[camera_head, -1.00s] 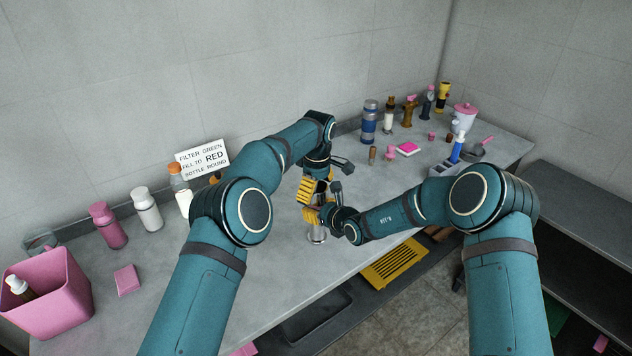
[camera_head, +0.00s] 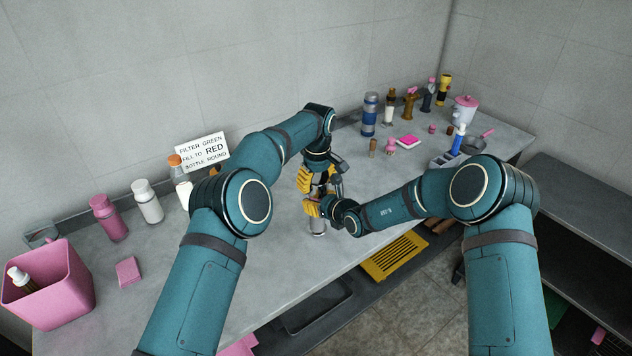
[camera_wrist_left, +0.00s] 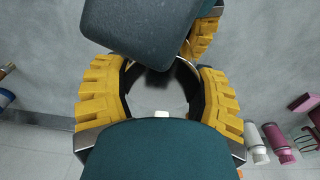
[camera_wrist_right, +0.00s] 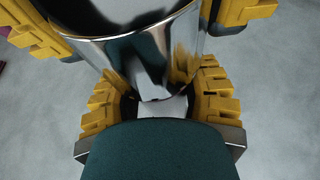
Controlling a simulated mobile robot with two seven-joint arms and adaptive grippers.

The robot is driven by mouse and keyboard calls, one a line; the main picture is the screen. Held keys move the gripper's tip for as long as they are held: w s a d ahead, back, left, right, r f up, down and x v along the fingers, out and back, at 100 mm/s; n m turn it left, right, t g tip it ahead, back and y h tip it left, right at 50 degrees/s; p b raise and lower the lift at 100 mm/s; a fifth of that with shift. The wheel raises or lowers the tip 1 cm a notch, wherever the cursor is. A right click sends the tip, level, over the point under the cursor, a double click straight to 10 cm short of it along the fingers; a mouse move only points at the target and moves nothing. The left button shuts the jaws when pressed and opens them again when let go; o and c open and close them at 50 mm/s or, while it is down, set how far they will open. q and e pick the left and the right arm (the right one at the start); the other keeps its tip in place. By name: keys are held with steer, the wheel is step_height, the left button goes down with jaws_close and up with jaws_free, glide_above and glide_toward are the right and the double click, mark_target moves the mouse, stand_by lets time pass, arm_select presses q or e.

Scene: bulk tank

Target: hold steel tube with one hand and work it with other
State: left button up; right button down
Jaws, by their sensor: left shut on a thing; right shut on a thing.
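The steel tube (camera_head: 318,227) stands upright over the front part of the counter. Its lower end shows below the grippers in the head view; I cannot tell whether it touches the counter. My left gripper (camera_head: 314,181) is shut around its upper part, and grey metal shows between the yellow fingers in the left wrist view (camera_wrist_left: 158,95). My right gripper (camera_head: 322,207) is shut on it just below, coming from the right. In the right wrist view the shiny tube (camera_wrist_right: 130,50) fills the upper middle, with the left gripper's yellow fingers above. Much of the tube is hidden by fingers.
A sign (camera_head: 203,152), bottles (camera_head: 147,201) and a pink bin (camera_head: 48,285) stand at the left. A blue-grey flask (camera_head: 370,115), several small items and a pink-lidded pot (camera_head: 464,110) stand at the back right. The counter's front edge lies close to the tube.

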arm_select(q)
steer(key=m, duration=0.5)
steer(key=shift+d, duration=0.15)
steer(key=m, duration=0.5)
steer(key=shift+d+m+h, duration=0.15)
steer(key=shift+m+h, duration=0.15)
steer(key=shift+m, duration=0.1)
steer(key=o, duration=1.3)
steer(key=shift+o, duration=0.2)
steer(key=shift+r, duration=0.1)
